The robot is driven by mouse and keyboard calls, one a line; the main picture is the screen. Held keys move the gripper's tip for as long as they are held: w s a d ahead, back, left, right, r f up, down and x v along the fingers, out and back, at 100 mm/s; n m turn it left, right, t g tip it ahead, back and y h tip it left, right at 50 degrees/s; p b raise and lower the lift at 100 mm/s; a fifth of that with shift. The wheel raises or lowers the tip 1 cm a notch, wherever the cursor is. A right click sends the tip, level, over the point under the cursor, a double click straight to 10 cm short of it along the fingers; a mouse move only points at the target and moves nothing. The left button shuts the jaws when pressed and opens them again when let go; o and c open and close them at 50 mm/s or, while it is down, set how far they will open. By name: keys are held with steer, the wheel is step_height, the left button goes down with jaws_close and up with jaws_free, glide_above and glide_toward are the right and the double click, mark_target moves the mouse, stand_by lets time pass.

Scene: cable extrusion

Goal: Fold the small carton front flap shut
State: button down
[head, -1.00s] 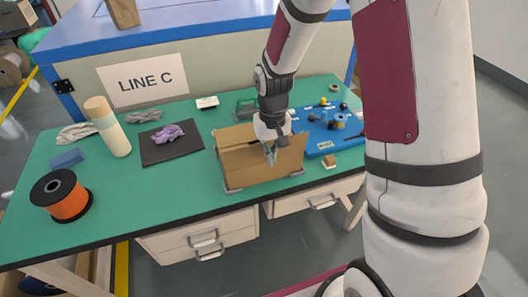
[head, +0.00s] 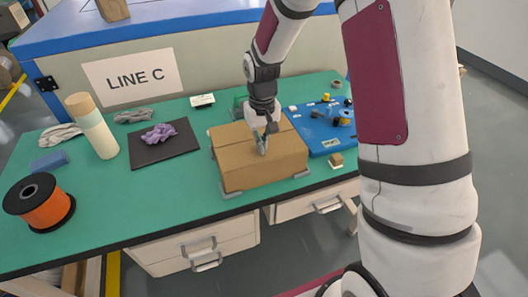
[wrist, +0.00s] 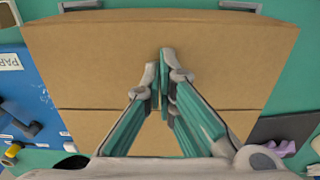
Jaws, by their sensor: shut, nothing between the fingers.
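The small cardboard carton (head: 240,176) stands on the green table near its front edge, held between grey corner brackets. Its top is covered: the front flap (head: 283,149) lies flat over the opening, with a seam behind it. In the wrist view the front flap (wrist: 225,60) fills most of the picture and the seam runs across below it. My gripper (head: 262,151) is shut and empty, pointing down at the carton top. Its fingertips (wrist: 164,55) are together over the flap; whether they touch it I cannot tell.
A blue tray (head: 318,143) with small parts stands right of the carton. A black mat (head: 180,151) with a purple cloth (head: 158,134) lies to the left. A bottle (head: 97,135) and an orange spool (head: 45,207) stand further left. Green table is clear between.

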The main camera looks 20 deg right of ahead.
steer(key=shift+s+f, duration=0.3)
steer(key=shift+f, duration=0.4)
step_height(320, 180, up, 10)
steer(key=p, duration=0.4)
steer(key=shift+w+p, duration=0.25)
steer(key=shift+p, duration=0.1)
steer(key=shift+r, duration=0.15)
steer(key=s+r+t, duration=0.2)
steer(key=s+r, duration=1.1)
steer(key=r, duration=0.3)
steer(key=s+r+t, duration=0.2)
steer(key=s+r, duration=0.2)
steer(key=s, duration=1.2)
steer(key=shift+d+t, duration=0.15)
steer(key=shift+t, duration=0.25)
